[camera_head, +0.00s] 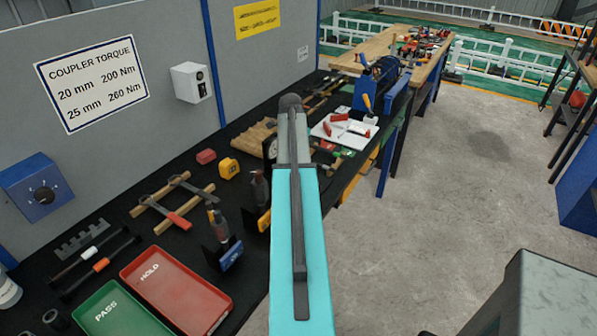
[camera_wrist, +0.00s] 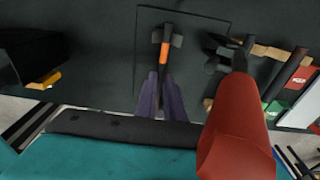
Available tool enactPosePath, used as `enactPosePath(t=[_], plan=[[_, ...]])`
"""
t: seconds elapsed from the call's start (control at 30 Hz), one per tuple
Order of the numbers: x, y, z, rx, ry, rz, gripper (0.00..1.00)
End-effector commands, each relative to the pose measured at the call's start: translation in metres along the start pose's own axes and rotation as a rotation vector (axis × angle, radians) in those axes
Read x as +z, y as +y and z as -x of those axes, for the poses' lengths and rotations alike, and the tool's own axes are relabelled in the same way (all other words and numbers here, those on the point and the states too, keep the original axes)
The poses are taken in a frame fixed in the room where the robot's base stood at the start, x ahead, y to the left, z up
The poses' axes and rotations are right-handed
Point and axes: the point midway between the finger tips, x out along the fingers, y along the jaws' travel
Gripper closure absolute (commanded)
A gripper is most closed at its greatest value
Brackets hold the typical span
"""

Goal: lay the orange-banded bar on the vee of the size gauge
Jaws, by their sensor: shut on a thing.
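In the wrist view my gripper (camera_wrist: 161,98) is shut on the orange-banded bar (camera_wrist: 165,52). The dark bar runs from between the fingers toward the top of the picture, with its orange band just past the fingertips. The far part of the bar is over or between grey blocks (camera_wrist: 176,41) on a dark plate, which look like the vee of the size gauge. I cannot tell whether the bar touches them. The near end of the bar is hidden by the fingers. In the head view my arm hides the gripper and the held bar.
A large red tool body (camera_wrist: 235,130) stands close right of the fingers. The head view shows a red HOLD tray (camera_head: 176,288), a green PASS tray (camera_head: 120,312), and another dark rod with an orange band (camera_head: 101,264). Tools in stands (camera_head: 222,235) line the bench's front edge.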

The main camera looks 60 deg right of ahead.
Motion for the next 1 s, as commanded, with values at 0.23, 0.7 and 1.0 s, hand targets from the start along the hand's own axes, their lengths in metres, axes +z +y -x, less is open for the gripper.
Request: enactPosePath(t=[0.23,0.7,1.0], plan=[[0.000,0.000,-0.001,0.000,0.000,0.000,0.73],[0.000,-0.001,0.009,-0.002,-0.001,0.000,0.73],[0.001,-0.001,0.039,-0.002,-0.001,0.001,0.73]])
